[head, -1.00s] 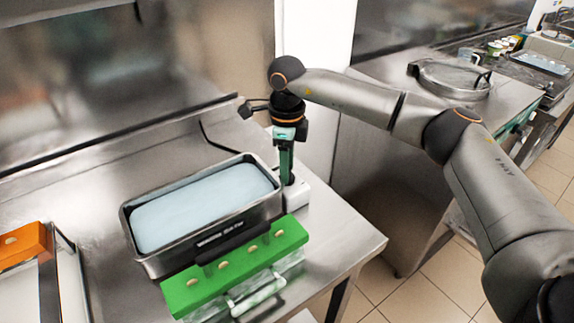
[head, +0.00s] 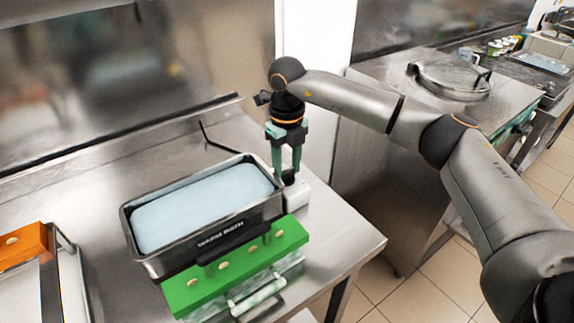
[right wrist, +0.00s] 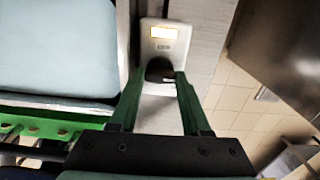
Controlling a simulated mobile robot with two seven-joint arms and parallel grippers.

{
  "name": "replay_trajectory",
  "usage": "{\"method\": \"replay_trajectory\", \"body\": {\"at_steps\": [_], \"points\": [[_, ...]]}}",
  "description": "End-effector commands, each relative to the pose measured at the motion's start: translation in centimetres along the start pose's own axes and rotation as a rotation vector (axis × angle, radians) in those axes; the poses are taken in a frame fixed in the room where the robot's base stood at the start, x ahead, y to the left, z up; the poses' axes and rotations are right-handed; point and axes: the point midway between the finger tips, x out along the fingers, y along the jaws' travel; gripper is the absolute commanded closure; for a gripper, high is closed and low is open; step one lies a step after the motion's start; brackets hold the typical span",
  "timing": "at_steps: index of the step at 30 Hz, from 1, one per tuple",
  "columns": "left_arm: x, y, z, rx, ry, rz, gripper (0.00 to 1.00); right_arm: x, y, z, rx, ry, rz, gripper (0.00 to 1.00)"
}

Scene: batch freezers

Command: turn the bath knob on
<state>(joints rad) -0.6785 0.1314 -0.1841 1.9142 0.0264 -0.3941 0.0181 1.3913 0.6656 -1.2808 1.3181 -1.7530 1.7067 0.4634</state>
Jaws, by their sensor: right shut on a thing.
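The warm bath (head: 127,222) is a metal tub of pale blue water, with a "WARM BATH" label on its front. A white control box (head: 296,195) stands at its right end and also shows in the right wrist view (right wrist: 176,38). The box has a small lit display (right wrist: 163,32). Below the display is the dark bath knob (right wrist: 160,70), partly hidden by the fingers. My right gripper (head: 287,174) points down from above, its green fingers shut on the knob on both sides. The knob's exact angle cannot be told. My left gripper is not in view.
A green rack (head: 205,293) with several pale buttons stands close in front of the bath. An orange-topped rack (head: 22,243) is at the far left. The steel counter (head: 340,235) is clear right of the box. A second counter with a round lid (head: 450,80) stands behind.

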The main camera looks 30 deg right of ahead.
Motion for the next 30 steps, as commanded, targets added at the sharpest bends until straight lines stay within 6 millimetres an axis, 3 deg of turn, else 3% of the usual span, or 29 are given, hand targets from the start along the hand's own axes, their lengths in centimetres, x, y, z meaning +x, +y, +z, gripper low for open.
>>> {"method": "replay_trajectory", "body": {"at_steps": [17,18,25,30], "points": [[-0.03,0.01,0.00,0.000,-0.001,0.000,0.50,-0.13,-0.05,0.08,0.036,-0.003,0.000,1.00],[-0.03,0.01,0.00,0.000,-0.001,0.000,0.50,-0.13,-0.06,0.08,0.036,-0.004,0.000,0.50],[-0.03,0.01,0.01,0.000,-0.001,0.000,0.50,-0.07,-0.04,0.04,0.034,-0.002,0.000,0.24],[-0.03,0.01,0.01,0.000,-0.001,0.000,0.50,-0.02,0.00,0.02,0.033,-0.001,0.000,0.22]]}}
